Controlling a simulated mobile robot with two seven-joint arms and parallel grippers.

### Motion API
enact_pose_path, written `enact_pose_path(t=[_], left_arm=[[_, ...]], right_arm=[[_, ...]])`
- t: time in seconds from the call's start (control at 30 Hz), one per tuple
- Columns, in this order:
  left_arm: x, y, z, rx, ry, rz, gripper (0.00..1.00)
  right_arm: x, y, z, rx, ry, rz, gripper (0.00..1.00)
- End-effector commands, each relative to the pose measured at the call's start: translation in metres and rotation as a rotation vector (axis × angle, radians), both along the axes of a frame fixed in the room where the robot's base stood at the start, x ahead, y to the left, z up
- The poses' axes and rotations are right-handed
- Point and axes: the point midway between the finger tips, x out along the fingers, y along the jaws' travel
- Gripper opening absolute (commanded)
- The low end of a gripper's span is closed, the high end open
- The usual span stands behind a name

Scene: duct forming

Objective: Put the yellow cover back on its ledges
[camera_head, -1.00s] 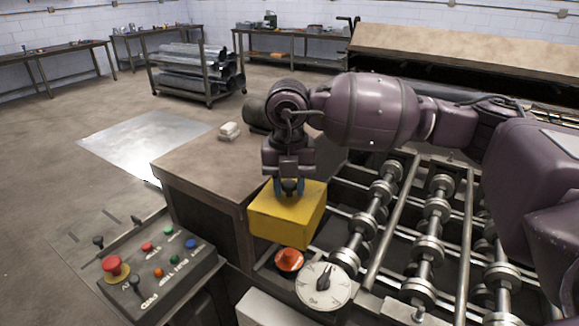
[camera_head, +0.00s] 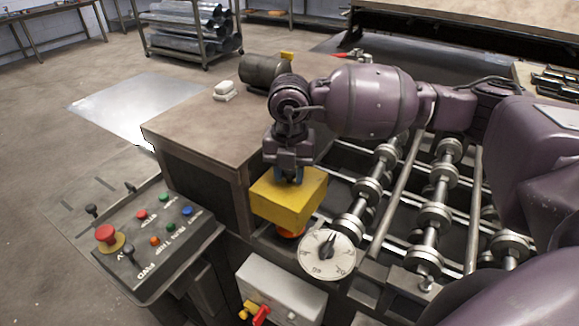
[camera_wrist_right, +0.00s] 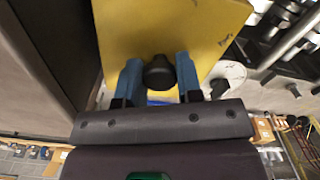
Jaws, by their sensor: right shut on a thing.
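The yellow cover (camera_head: 287,200) is a box-shaped hood with a black knob on top. My right gripper (camera_head: 289,178) is shut on that knob from above and holds the cover over the machine frame, beside the brown bench. In the right wrist view the blue fingertips (camera_wrist_right: 160,80) close on both sides of the black knob (camera_wrist_right: 159,72), with the yellow cover (camera_wrist_right: 160,25) behind it. An orange-red part (camera_head: 290,233) shows partly under the cover's lower front edge. The ledges cannot be made out. My left gripper is not in view.
A white dial (camera_head: 327,254) sits just right of and below the cover. Roller shafts (camera_head: 372,187) fill the right side. A control panel (camera_head: 158,232) stands at left, and a brown workbench (camera_head: 205,140) lies behind it.

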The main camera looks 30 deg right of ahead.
Motion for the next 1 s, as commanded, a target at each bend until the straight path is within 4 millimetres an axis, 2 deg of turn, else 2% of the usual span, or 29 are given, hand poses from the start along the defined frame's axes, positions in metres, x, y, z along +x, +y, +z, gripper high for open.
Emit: enact_pose_path(t=[0.6,1.0], left_arm=[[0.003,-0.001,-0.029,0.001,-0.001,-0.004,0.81],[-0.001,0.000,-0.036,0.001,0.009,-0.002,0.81]], right_arm=[[0.000,0.000,-0.051,0.001,0.001,0.000,0.00],[0.000,0.000,-0.057,0.001,-0.001,0.000,0.00]])
